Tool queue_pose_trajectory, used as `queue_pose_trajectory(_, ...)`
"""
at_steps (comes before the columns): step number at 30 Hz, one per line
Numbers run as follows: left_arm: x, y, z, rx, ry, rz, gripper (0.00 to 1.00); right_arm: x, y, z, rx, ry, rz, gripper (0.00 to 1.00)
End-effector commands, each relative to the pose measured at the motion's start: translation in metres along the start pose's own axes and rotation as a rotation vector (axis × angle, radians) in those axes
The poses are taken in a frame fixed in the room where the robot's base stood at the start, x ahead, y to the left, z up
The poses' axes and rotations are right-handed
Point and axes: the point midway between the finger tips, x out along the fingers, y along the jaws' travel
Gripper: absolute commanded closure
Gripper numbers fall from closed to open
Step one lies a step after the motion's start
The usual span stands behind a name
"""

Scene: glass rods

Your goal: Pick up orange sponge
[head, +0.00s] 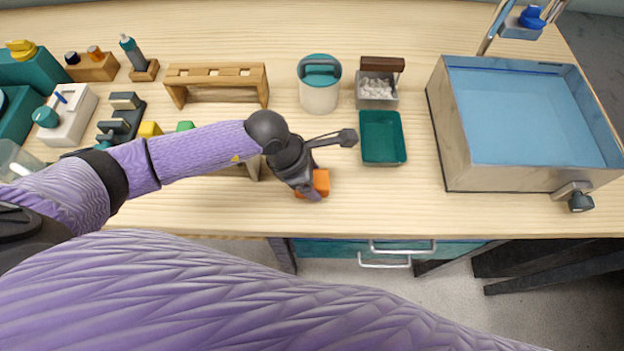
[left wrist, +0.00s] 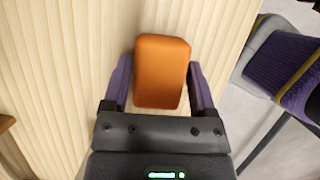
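The orange sponge (head: 321,182) lies on the wooden table near its front edge, partly hidden by my left gripper in the head view. In the left wrist view the sponge (left wrist: 162,70) lies between the two purple fingers. My left gripper (head: 312,188) is over the sponge, and in the left wrist view (left wrist: 160,85) its fingers stand apart on either side, with a narrow gap visible at each side. My right gripper is not seen in the head view.
A green tray (head: 382,138) lies right of the sponge. A white bin with a teal lid (head: 319,90) and a small container of white pieces (head: 376,90) stand behind. A large water basin (head: 450,150) stands at right, and wooden racks (head: 216,78) at left.

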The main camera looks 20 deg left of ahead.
Motion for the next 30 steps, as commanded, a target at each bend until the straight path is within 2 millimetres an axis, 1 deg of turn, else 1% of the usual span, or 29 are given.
queue_pose_trajectory(1, 0.000, 0.000, 0.000, 0.000, 0.000, 0.000, 0.38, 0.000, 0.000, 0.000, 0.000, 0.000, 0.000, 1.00)
queue_pose_trajectory(2, 0.000, 0.000, 0.000, 0.000, 0.000, 0.000, 0.44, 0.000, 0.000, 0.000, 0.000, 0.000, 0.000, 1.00)
queue_pose_trajectory(3, 0.000, 0.000, 0.000, 0.000, 0.000, 0.000, 0.53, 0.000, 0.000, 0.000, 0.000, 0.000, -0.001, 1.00)
queue_pose_trajectory(5, 0.000, 0.000, 0.000, 0.000, 0.000, 0.000, 0.66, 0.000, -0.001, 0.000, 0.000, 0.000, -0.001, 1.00)
queue_pose_trajectory(6, 0.000, 0.000, 0.000, 0.000, 0.000, 0.000, 0.74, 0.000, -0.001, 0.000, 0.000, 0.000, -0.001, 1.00)
queue_pose_trajectory(8, 0.000, 0.000, 0.000, 0.000, 0.000, 0.000, 0.87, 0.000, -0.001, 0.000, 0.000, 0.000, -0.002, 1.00)
queue_pose_trajectory(9, 0.000, 0.000, 0.000, 0.000, 0.000, 0.000, 0.91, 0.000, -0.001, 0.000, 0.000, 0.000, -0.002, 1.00)
queue_pose_trajectory(14, -0.001, 0.000, 0.000, 0.000, 0.000, 0.000, 0.91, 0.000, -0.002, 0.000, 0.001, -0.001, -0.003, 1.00)
queue_pose_trajectory(16, -0.006, 0.001, 0.003, 0.001, -0.001, 0.001, 0.91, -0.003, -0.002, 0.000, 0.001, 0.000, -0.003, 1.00)
queue_pose_trajectory(17, -0.012, 0.001, 0.005, 0.001, -0.001, 0.002, 0.91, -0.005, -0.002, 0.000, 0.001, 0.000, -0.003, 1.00)
queue_pose_trajectory(21, -0.048, 0.001, 0.020, 0.003, -0.002, 0.004, 0.91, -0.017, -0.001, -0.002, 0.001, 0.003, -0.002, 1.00)
queue_pose_trajectory(24, -0.071, 0.001, 0.029, 0.002, -0.002, 0.003, 0.91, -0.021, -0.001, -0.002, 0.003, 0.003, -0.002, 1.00)
queue_pose_trajectory(27, -0.086, 0.001, 0.035, 0.001, -0.001, 0.002, 0.91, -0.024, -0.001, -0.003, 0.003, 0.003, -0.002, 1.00)
queue_pose_trajectory(30, -0.093, 0.001, 0.038, 0.001, 0.000, 0.002, 0.91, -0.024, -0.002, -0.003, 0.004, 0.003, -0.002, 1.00)
